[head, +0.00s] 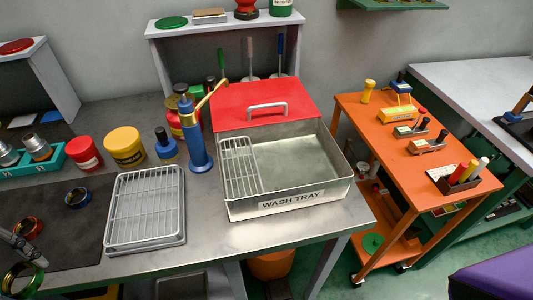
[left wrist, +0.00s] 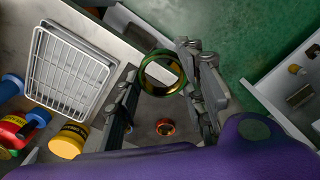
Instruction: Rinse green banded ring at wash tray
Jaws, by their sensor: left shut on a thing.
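The green banded ring (head: 22,281) is at the bottom left of the head view. It is brassy with a green band and shows larger in the left wrist view (left wrist: 163,72). My left gripper (head: 27,262) is shut on it, with a finger on each side of the ring in the left wrist view. The wash tray (head: 292,203) is a steel basin with its name on the front, well to the right of my left gripper. Its red cover (head: 240,112) with a handle lies at the back, and the basin's front is open. My right gripper is not in view.
A wire drying rack (head: 146,210) stands between my left gripper and the wash tray. A red banded ring (head: 28,229) and a blue banded ring (head: 78,198) lie on the dark mat (head: 75,245).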

